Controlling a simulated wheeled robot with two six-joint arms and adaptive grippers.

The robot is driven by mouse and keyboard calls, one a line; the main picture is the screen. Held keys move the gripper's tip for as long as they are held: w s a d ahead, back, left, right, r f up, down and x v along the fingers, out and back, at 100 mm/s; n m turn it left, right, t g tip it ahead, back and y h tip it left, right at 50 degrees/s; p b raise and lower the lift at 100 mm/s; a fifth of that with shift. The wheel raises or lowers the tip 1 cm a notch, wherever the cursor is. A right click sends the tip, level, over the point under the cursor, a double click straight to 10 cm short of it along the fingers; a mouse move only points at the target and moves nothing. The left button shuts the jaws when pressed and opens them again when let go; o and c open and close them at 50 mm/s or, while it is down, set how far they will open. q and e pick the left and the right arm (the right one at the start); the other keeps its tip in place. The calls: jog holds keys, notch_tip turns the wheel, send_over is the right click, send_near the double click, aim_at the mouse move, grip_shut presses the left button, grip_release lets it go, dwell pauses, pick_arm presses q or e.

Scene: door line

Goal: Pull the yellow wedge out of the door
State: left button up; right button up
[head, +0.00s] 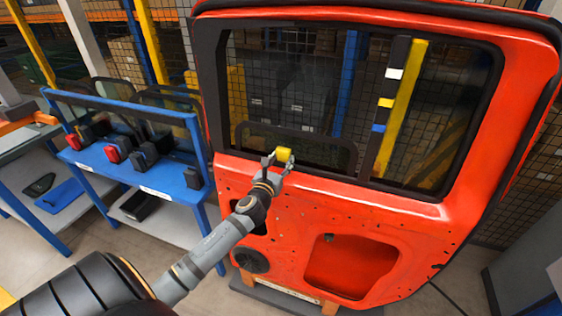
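The red-orange door (420,215) stands upright in front of me. The small yellow wedge (283,154) sits at the lower edge of the window opening, left of its middle. My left gripper (279,161) reaches up to the wedge from below. Its fingers stand apart, one on each side of the wedge, with a small gap showing at the left finger. Contact at the right finger is hard to tell. The wedge's lower part is hidden by the gripper and the door. My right gripper is not in view.
A blue rack (150,178) with red, black and blue parts stands left of the door. A dark strip with coloured blocks (384,103) and a yellow bar (402,105) stand upright in the window's right part. The door rests on a low stand (290,289).

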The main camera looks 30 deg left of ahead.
aim_at(285, 142)
pick_arm(q)
jog(key=shift+c, duration=1.2)
jog(key=o, duration=0.5)
jog(key=shift+c, duration=0.2)
grip_shut()
jog(key=shift+r, duration=0.2)
jog(key=shift+r+p, duration=2.55)
jog(key=shift+p, duration=0.45)
jog(key=shift+s+f, duration=0.1)
